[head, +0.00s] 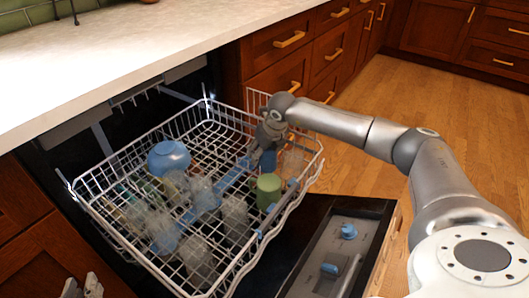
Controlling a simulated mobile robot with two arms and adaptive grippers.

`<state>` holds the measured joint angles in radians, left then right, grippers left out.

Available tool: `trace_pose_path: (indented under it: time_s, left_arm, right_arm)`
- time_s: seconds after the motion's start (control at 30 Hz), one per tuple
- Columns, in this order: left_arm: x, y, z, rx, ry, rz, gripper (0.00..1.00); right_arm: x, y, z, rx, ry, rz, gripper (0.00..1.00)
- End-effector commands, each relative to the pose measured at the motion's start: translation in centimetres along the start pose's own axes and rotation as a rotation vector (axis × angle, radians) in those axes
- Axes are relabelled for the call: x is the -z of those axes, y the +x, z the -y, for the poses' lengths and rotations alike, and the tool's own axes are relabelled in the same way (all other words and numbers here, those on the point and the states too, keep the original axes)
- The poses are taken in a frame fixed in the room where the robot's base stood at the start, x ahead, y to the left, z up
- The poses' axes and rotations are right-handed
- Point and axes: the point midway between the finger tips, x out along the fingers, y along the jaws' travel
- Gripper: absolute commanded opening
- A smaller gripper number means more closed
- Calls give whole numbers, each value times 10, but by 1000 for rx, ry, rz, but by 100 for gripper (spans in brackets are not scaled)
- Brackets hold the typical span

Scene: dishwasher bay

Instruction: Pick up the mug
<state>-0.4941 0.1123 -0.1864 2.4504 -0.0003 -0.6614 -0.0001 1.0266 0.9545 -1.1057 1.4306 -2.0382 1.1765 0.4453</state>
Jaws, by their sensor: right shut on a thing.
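A green mug (268,189) is in the right part of the dishwasher rack (150,262). My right gripper (263,165) reaches down over the rack from the right and is shut at the mug's upper edge. Its fingers partly cover that edge, and the exact contact is too small to see. My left gripper (82,287) shows only at the bottom left edge, outside the rack, with its two fingertips apart and nothing visible between them.
The rack also holds a blue bowl (169,157) and several clear glasses, some close to the mug. The open dishwasher door (312,240) lies at the front right. A pale counter (110,55) overhangs the back left. Wooden floor on the right is clear.

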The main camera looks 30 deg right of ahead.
Motion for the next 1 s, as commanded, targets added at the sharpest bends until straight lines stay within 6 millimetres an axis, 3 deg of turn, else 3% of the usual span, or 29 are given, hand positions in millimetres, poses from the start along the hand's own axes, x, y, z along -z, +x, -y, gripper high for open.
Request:
trace_pose_path:
  time_s: [0.2,0.57,1.0]
  left_arm:
    - [-3,-1,0,1,0,22,23]
    - [-53,-19,7,17,-1,292,23]
    - [-114,-68,16,38,-8,662,23]
  right_arm:
    - [-4,-8,0,0,0,3,33]
    - [-22,-51,0,0,0,5,33]
    - [-49,-115,0,-1,0,5,33]
